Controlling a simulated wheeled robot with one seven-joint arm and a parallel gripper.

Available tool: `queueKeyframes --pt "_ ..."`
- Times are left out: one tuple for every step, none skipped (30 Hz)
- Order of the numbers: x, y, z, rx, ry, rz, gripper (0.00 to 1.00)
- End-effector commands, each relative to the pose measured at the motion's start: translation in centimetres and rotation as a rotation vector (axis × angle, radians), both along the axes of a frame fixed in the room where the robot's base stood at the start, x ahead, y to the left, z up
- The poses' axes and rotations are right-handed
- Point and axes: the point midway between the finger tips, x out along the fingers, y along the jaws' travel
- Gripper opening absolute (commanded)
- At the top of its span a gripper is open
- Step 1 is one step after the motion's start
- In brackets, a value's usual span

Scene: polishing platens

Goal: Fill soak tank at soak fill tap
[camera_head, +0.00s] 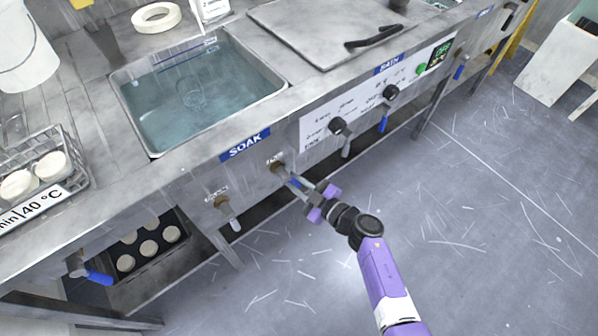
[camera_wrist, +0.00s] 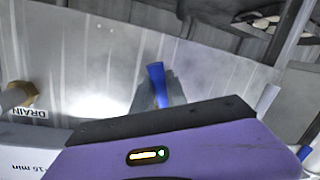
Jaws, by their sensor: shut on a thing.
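The soak tank (camera_head: 134,118) is a steel basin sunk in the bench, left of centre in the head view, with clear bluish water in it. A blue SOAK label (camera_head: 245,145) is on the bench front below it. The soak fill tap (camera_head: 276,164) sticks out of the front panel under the label. My gripper (camera_head: 301,188) is at this tap, shut on its blue lever. In the wrist view the blue lever (camera_wrist: 157,82) stands between my fingertips (camera_wrist: 163,92); its lower part is hidden by my gripper's body.
A drain tap (camera_head: 223,203) with a pale lever sits just left; its brass body (camera_wrist: 20,95) and DRAIN label show in the wrist view. Black knobs (camera_head: 339,126) and another blue lever (camera_head: 384,122) are to the right. A disc rack (camera_head: 45,178) stands at left.

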Motion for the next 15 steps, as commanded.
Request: queueKeyframes --pt "-0.2 0.1 0.0 0.036 0.028 -0.001 0.00" --pt "-0.2 0.3 0.0 0.058 0.042 0.000 0.00" --pt "-0.4 0.5 -0.2 0.088 0.062 0.000 0.00" --pt "-0.4 0.6 -0.2 0.110 0.076 -0.001 0.00" --pt "-0.6 0.8 -0.3 0.130 0.091 -0.001 0.00" --pt "-0.7 0.9 -0.4 0.158 0.109 -0.001 0.00" --pt "-0.8 1.0 -0.5 0.178 0.122 -0.001 0.00" --pt "-0.8 1.2 -0.5 0.197 0.134 -0.001 0.00" --pt "-0.9 1.3 -0.6 0.221 0.152 -0.001 0.00" --pt "-1.0 1.5 -0.6 0.238 0.163 -0.001 0.00" --pt "-1.1 1.6 -0.6 0.254 0.172 0.000 0.00" --pt "-1.2 1.7 -0.7 0.274 0.186 0.000 0.00" --pt "-1.3 1.8 -0.7 0.288 0.196 0.000 0.00" --pt "-1.3 1.9 -0.7 0.303 0.205 0.000 0.00" --pt "-1.4 2.0 -0.8 0.318 0.216 0.000 0.00"
